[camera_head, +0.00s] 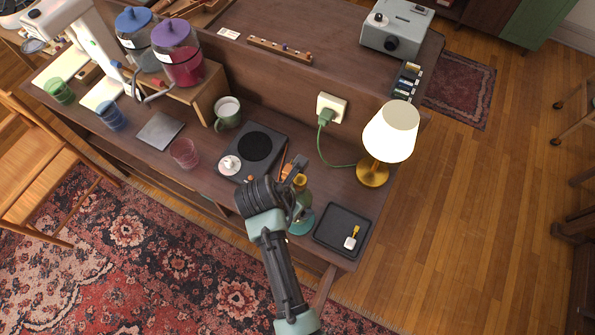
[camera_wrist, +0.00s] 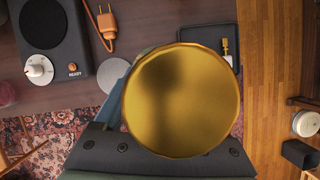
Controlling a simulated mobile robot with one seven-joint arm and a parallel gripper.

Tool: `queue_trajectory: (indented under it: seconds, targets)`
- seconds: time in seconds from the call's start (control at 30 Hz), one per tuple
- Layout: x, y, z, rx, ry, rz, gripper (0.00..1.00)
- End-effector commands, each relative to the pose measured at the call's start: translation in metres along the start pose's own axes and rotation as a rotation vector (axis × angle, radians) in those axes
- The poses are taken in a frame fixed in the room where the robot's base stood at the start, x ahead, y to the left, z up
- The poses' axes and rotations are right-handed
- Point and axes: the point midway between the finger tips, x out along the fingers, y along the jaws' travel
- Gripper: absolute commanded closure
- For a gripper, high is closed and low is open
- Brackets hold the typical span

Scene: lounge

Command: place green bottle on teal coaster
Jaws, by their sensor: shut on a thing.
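The green bottle (camera_head: 304,199) with a gold cap is at my gripper (camera_head: 294,176) near the front edge of the wooden counter. My gripper is shut on the bottle, which looks roughly upright. Its gold cap (camera_wrist: 181,100) fills the middle of the wrist view and hides the bottle's body and most of the fingers. The teal coaster (camera_head: 303,226) shows in the head view just below the bottle, partly covered by it and my arm. I cannot tell whether the bottle's base touches the coaster.
A black tray (camera_head: 326,239) with a small brush-like item lies right of the coaster. A brass lamp (camera_head: 373,172) stands behind it. A dark hotplate (camera_head: 272,137) with a white knob is at the left, with an orange plug (camera_wrist: 106,22) beside it.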

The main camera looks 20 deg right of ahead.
Motion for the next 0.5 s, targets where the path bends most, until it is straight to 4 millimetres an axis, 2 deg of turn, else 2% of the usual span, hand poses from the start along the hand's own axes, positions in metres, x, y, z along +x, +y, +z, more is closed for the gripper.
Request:
queue_trajectory:
  seconds: [0.27, 0.5]
  targets:
    - [0.031, 0.0, -0.012, 0.001, -0.002, 0.0, 1.0]
    - [0.035, 0.001, -0.014, 0.001, -0.003, 0.002, 1.0]
